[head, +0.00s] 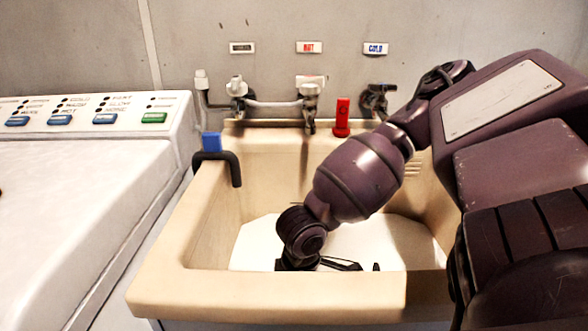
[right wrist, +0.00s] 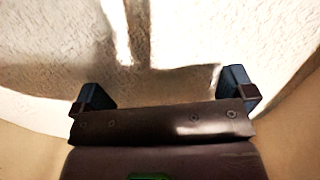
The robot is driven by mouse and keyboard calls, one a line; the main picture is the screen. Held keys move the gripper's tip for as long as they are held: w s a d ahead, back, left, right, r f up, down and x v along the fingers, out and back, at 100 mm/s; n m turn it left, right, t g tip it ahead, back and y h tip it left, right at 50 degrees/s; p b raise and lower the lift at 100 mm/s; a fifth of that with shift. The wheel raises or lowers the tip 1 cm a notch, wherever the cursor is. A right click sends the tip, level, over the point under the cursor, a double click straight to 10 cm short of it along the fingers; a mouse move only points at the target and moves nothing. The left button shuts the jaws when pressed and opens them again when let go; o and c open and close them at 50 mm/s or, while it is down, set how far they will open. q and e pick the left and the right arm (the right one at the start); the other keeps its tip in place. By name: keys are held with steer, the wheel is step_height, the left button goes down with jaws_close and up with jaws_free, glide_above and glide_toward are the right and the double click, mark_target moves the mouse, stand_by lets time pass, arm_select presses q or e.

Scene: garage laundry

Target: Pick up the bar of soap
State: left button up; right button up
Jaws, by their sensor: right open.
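My right gripper (head: 325,265) reaches down into the beige utility sink (head: 265,303), low over its white bottom. Its two dark fingers (right wrist: 168,95) are spread wide in the right wrist view, with a pale, rough, white surface beyond them. A brownish patch (right wrist: 170,82) lies between the fingers; I cannot tell whether it is shadow or an object. I cannot make out a bar of soap for certain in either view. The sink's front wall and my right arm hide part of the basin. My left gripper is not in view.
Taps and pipes (head: 272,103) run along the back of the sink. A red object (head: 342,118) stands on the back ledge. A blue piece (head: 211,142) and a black hooked hose (head: 234,165) sit at the left rim. A white washer (head: 75,185) stands at left.

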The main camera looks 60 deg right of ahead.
steer(key=shift+f, duration=0.1)
steer(key=c, duration=0.9)
steer(key=shift+c, duration=0.2)
